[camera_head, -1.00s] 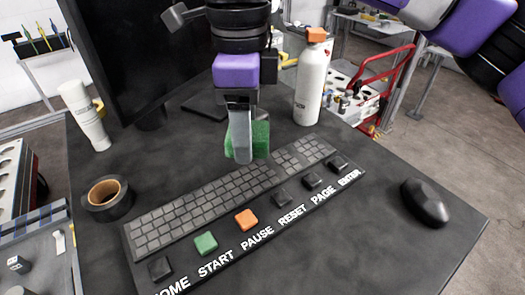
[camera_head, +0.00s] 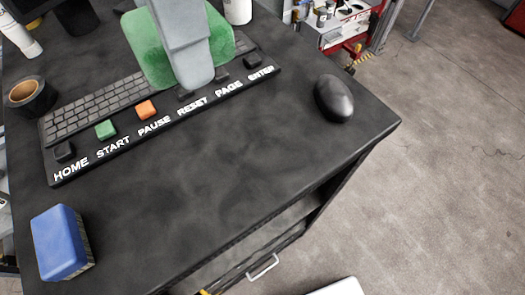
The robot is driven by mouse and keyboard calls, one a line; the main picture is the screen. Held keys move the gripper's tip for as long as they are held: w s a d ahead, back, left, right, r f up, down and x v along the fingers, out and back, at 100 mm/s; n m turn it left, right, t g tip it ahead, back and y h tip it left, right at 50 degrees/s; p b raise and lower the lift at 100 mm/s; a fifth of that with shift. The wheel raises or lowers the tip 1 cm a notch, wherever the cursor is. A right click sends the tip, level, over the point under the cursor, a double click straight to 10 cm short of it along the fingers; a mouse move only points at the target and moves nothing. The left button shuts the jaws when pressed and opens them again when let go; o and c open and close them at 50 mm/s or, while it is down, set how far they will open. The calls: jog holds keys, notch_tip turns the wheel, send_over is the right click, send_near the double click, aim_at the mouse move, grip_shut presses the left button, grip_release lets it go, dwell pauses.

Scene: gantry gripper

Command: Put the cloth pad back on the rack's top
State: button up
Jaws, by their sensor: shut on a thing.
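A green pad (camera_head: 148,52), which looks like the cloth pad, is held in my gripper (camera_head: 192,72) at the top of the view. The grey fingers point down and are shut on it. The pad shows on both sides of the fingers, and its middle is hidden behind them. Pad and gripper appear in front of the keyboard panel and cover part of it; the height above it is hard to tell. I cannot make out the rack in this view.
The black desk holds a keyboard panel (camera_head: 83,113) with labelled buttons, a black mouse (camera_head: 334,98), a roll of tape (camera_head: 28,97) and a blue block (camera_head: 60,243). A white bottle (camera_head: 238,10) stands behind. The desk's front middle is clear.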

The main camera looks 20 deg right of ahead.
aim_at(221, 172)
jog(key=shift+s+d+f, duration=0.1)
jog(key=shift+s+f, duration=0.05)
jog(key=shift+s, duration=0.1)
notch_tip(221, 172, down, 20)
jog(key=b, duration=1.4)
jog(key=shift+w+b, duration=0.1)
jog(key=shift+b, duration=0.3)
jog(key=shift+f, duration=0.1)
jog(key=o, duration=1.5)
jog(key=shift+c, duration=0.2)
notch_tip(221, 172, up, 12)
jog(key=p, duration=0.1)
jog(key=shift+r, duration=0.2)
